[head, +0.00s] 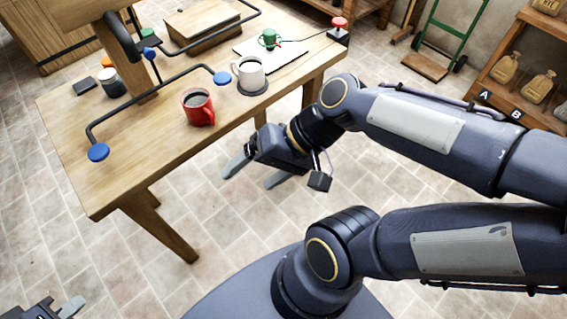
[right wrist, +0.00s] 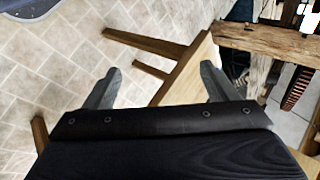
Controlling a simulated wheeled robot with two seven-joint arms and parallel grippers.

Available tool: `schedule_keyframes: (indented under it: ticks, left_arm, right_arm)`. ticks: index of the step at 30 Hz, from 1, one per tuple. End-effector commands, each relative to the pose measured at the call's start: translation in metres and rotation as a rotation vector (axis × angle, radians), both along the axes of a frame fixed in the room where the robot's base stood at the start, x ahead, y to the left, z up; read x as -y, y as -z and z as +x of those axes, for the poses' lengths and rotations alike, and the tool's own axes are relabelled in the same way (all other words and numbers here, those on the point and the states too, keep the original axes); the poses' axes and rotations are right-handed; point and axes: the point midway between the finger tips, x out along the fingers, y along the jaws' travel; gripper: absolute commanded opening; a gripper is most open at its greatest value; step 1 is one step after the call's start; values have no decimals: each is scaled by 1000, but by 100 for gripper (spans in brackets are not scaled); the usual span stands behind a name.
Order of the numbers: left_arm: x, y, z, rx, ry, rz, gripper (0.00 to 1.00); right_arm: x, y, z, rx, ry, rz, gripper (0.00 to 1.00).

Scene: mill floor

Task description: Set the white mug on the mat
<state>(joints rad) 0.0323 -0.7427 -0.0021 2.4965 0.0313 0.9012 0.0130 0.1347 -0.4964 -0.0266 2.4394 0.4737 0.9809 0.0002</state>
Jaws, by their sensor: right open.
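My right gripper (head: 250,181) is open and empty, below and in front of the table edge, apart from the mug.
A red mug (head: 198,108) stands left of the white mug. Bent dark rods with blue knobs (head: 98,152) cross the table (head: 140,150). A dark jar (head: 111,84) stands left. Floor is clear in front.

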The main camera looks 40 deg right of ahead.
Motion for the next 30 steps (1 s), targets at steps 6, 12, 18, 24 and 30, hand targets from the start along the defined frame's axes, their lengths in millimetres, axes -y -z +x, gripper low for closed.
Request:
schedule_keyframes:
  ticks: [6, 12, 18, 24, 30]
  left_arm:
    - [0, 0, 0, 0, 0, 0, 0]
    - [0, 0, 0, 0, 0, 0, 0]
    - [0, -3, 0, 0, 0, 0, 0]
    - [0, -9, 0, 0, 0, 0, 0]
    - [0, -8, 0, 0, 0, 0, 0]
  right_arm:
    - [40, 8, -16, 241, -108, -391, 79]
    - [50, 8, -17, 282, -123, -468, 79]
    - [49, 5, -17, 280, -122, -464, 79]
    - [49, 0, -17, 278, -122, -464, 79]
    - [49, 0, -17, 279, -122, -463, 79]
